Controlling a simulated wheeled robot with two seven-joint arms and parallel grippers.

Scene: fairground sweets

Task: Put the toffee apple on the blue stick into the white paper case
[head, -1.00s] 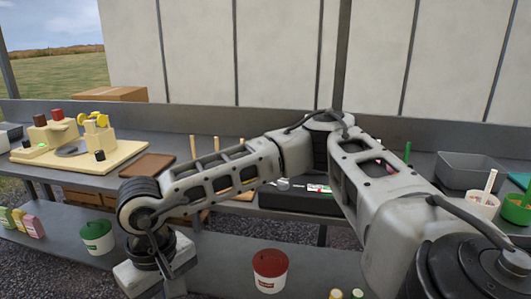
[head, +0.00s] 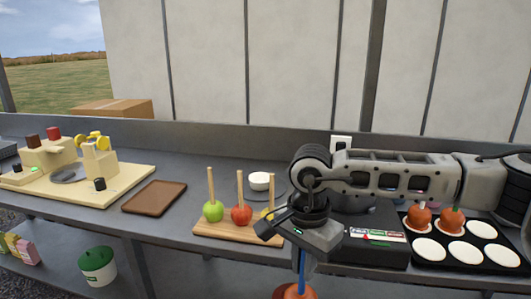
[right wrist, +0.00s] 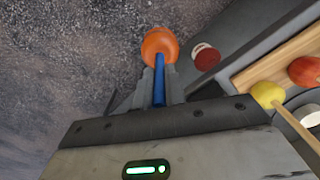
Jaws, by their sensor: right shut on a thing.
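The toffee apple (head: 295,291) hangs below my right gripper (head: 303,250), partly cut off by the bottom edge of the head view. Its blue stick (head: 302,262) is between the fingers. In the right wrist view the apple (right wrist: 159,45) is glossy orange, beyond the tips of my right gripper (right wrist: 160,88), which is shut on the blue stick (right wrist: 159,80). White paper cases (head: 430,250) lie in a black tray (head: 408,232) at the right of the counter. Two other toffee apples (head: 418,217) (head: 452,220) stand in its back row. My left gripper is not in view.
A wooden board (head: 215,229) holds green (head: 213,211), red (head: 241,215) and yellow apples on sticks, left of my right gripper. A dark box with labels (head: 375,248) stands between gripper and tray.

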